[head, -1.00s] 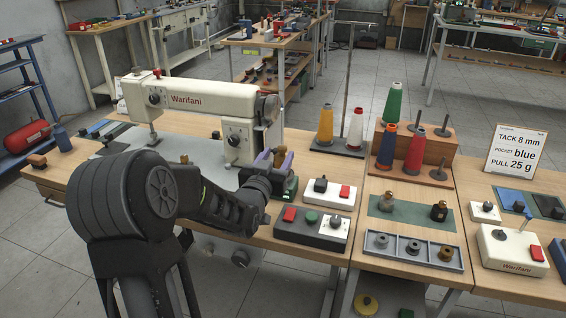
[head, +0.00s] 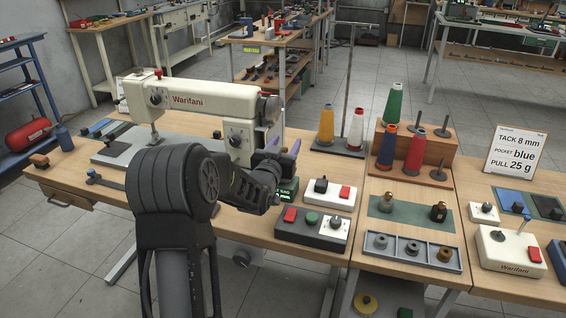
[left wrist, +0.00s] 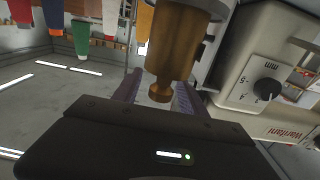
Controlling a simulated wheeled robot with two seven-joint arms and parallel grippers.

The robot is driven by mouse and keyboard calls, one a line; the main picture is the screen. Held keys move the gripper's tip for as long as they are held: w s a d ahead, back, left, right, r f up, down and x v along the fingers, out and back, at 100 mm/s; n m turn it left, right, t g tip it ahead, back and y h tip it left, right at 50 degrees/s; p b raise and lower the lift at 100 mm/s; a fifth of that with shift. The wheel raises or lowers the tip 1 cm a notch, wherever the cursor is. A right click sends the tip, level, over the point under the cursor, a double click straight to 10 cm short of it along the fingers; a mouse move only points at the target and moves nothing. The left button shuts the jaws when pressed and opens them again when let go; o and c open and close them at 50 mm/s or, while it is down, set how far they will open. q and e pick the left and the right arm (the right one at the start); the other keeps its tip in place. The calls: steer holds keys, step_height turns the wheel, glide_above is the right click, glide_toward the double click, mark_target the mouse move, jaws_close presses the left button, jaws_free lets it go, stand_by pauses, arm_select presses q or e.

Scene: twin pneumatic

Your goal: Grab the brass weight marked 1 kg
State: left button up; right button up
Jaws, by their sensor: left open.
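In the left wrist view, which looks upside down, a brass weight (left wrist: 174,45) with a narrow neck and round knob stands just beyond my left gripper (left wrist: 155,88). The gripper is open, with one lilac finger on each side of the knob in the picture. I cannot tell how deep the knob lies between them. No marking is legible on the weight. In the head view my left gripper (head: 282,147) is beside the sewing machine, above a green device (head: 287,189); the weight there is hidden behind it. My right gripper is not in view.
The cream sewing machine (head: 190,98) stands close left of the gripper. A control box (head: 312,228) is in front. Thread cones (head: 415,152) stand to the right. A green mat (head: 410,211) holds two small brass-topped items, beside a grey tray (head: 385,254).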

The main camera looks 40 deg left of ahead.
arm_select(q)
steer(key=shift+w+a, duration=0.1)
steer(key=shift+w, duration=0.15)
stand_by(0.4)
jaws_close()
stand_by(0.4)
stand_by(0.4)
stand_by(0.4)
